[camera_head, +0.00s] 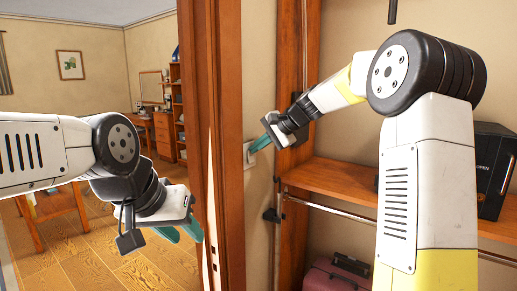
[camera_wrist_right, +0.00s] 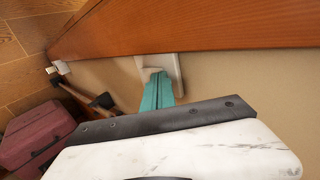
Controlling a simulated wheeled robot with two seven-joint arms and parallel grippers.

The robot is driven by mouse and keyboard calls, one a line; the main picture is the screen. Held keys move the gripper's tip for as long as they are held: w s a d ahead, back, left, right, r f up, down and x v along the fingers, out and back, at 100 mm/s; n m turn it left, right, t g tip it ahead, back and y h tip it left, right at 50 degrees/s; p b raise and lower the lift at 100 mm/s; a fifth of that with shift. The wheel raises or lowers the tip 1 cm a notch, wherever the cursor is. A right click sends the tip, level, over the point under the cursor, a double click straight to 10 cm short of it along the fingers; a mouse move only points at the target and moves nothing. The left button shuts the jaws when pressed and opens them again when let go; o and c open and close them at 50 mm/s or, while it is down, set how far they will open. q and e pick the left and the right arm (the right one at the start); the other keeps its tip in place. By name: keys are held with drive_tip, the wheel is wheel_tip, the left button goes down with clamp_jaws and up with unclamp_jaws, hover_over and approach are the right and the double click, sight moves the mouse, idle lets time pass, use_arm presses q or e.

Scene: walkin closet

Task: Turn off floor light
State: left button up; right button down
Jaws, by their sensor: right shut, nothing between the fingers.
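A white wall switch (camera_head: 249,157) is on the beige wall strip beside the wooden door frame. It also shows in the right wrist view (camera_wrist_right: 174,66). My right gripper (camera_head: 258,144) is shut and empty, with its teal fingertips at the switch. In the right wrist view its fingers (camera_wrist_right: 157,80) overlap the lower left part of the switch plate and appear to touch it. The fingers hide part of the switch. My left gripper (camera_head: 185,238) hangs in front of the doorway, with its two teal fingers apart and nothing between them. No floor light is recognisable.
The wooden door frame (camera_head: 222,190) stands between my grippers. A wooden shelf (camera_head: 340,183) with a black box (camera_head: 490,170) is at the right. A reddish suitcase (camera_head: 335,279) lies below it. Through the doorway are a wooden floor (camera_head: 90,262), a desk and shelves.

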drive_tip(key=shift+r, duration=0.15)
drive_tip(key=shift+r, duration=0.7)
